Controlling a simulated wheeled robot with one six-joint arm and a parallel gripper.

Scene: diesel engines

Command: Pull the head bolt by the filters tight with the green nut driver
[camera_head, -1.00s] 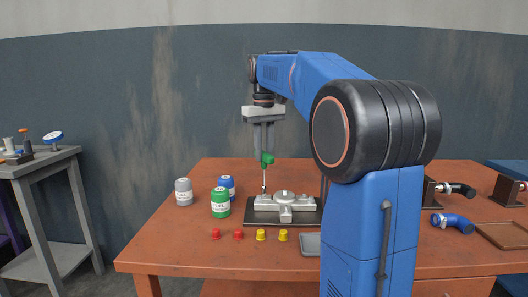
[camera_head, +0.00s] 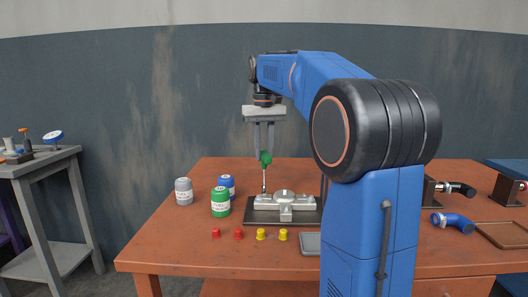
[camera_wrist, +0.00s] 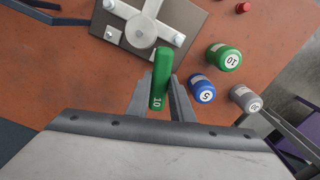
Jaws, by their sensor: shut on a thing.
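My gripper (camera_head: 265,152) points down and is shut on the green handle of the nut driver (camera_head: 266,159). The driver stands almost upright, its thin shaft reaching down to the left end of the grey cylinder head (camera_head: 299,201), on the side by the filters. Whether its tip sits on the head bolt there is too small to tell. In the wrist view the green handle (camera_wrist: 160,78), marked 10, lies between the fingers and hides its own shaft and tip. The head (camera_wrist: 144,30) shows beyond it with a pale bolt cap (camera_wrist: 179,39).
Filters stand left of the head: green (camera_head: 220,203), blue (camera_head: 227,184) and grey (camera_head: 184,191). Red caps (camera_head: 238,234) and yellow caps (camera_head: 261,234) line the front. The bench's left front is clear.

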